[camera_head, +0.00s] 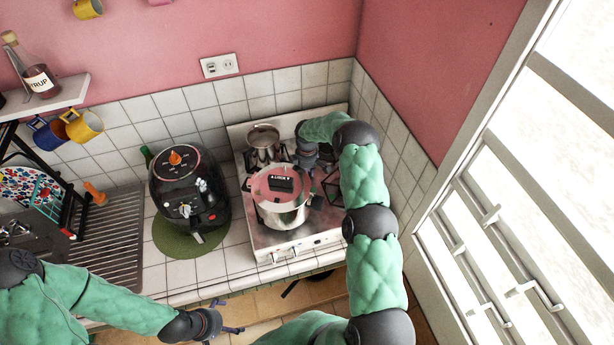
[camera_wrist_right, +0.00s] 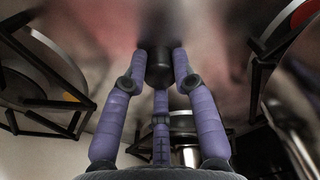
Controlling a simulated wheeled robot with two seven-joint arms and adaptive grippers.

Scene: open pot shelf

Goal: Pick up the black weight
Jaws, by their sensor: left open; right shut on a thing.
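A silver pot (camera_head: 283,216) stands on the stove, with a shiny lid that reflects the pink wall. A black block with white lettering (camera_head: 282,184) is on the lid. My right gripper (camera_head: 305,157) is behind the pot, above the stove. In the right wrist view its fingers (camera_wrist_right: 159,72) are closed around a small black cylinder, the black weight (camera_wrist_right: 160,62). I cannot clearly make out the weight in the head view. My left gripper (camera_head: 230,322) is open and empty in front of the counter, low in the head view.
A black air fryer (camera_head: 190,195) stands on a green mat left of the stove (camera_head: 268,237). A smaller pan (camera_head: 263,138) is at the stove's back. A metal drainboard (camera_head: 113,240) lies farther left. A tiled wall is close on the right.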

